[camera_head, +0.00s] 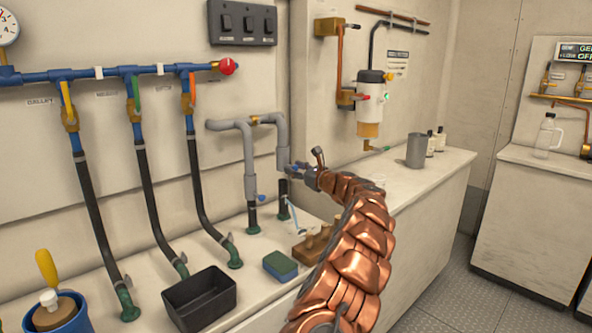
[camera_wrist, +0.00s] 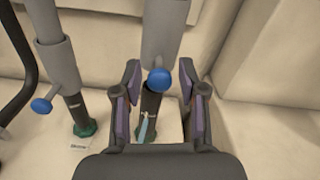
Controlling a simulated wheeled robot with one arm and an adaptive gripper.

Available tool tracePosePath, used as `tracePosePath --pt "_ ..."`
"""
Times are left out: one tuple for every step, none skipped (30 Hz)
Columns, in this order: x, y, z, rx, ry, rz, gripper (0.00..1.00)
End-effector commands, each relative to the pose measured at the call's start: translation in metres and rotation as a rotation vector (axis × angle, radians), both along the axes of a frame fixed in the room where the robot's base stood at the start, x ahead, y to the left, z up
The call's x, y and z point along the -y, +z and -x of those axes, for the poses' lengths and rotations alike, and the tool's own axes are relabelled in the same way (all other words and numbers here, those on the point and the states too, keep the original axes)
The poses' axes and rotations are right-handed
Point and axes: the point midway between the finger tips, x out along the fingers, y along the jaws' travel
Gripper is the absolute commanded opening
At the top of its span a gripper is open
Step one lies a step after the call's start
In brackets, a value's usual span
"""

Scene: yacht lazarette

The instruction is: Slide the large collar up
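Two grey collars with blue knobs sit on grey pipes above short black hose stubs. The right collar (camera_wrist: 166,28) has its blue knob (camera_wrist: 159,79) facing my gripper; it also shows in the head view (camera_head: 282,158). The left collar (camera_wrist: 58,66) has a blue knob (camera_wrist: 41,106) and shows in the head view (camera_head: 250,187). In the head view my gripper (camera_head: 302,172) partly overlaps the right collar. Contact is unclear.
A light-blue tag (camera_wrist: 146,128) hangs by the right black stub (camera_wrist: 150,103). A green-and-blue sponge (camera_head: 281,266) and a black tray (camera_head: 200,298) lie on the counter. Black hoses (camera_head: 150,175) stand left. A wall corner is close on the right.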

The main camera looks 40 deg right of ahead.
Motion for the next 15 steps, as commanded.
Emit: tracePosePath --pt "-0.0002 0.0001 -0.0001 0.000 0.000 0.000 0.50" --pt "-0.0002 0.0001 -0.0001 0.000 0.001 0.000 0.50" --pt "-0.0003 0.0000 -0.0002 0.000 0.001 0.000 0.50" --pt "-0.0003 0.0000 -0.0002 0.000 0.001 0.000 0.50" --pt "-0.0003 0.0001 -0.0002 0.000 0.001 0.000 0.50" --pt "-0.0003 0.0001 -0.0002 0.000 0.001 0.000 0.50" --pt "-0.0004 0.0001 -0.0003 0.000 0.001 0.000 0.50" --pt "-0.0004 0.0000 -0.0003 0.000 0.001 0.000 0.50" --pt "-0.0004 0.0001 -0.0001 0.000 0.001 0.000 0.50" --pt "-0.0003 0.0001 0.0002 0.000 0.001 0.000 0.50" --pt "-0.0004 0.0002 0.0007 0.000 0.001 0.000 0.50" --pt "-0.0003 0.0005 0.0018 0.001 0.000 0.000 0.50" --pt "-0.0003 0.0006 0.0031 0.001 0.000 -0.001 0.50" --pt "-0.0003 0.0006 0.0046 0.001 0.000 -0.001 0.50" --pt "-0.0005 0.0005 0.0071 0.000 0.001 -0.002 0.50"
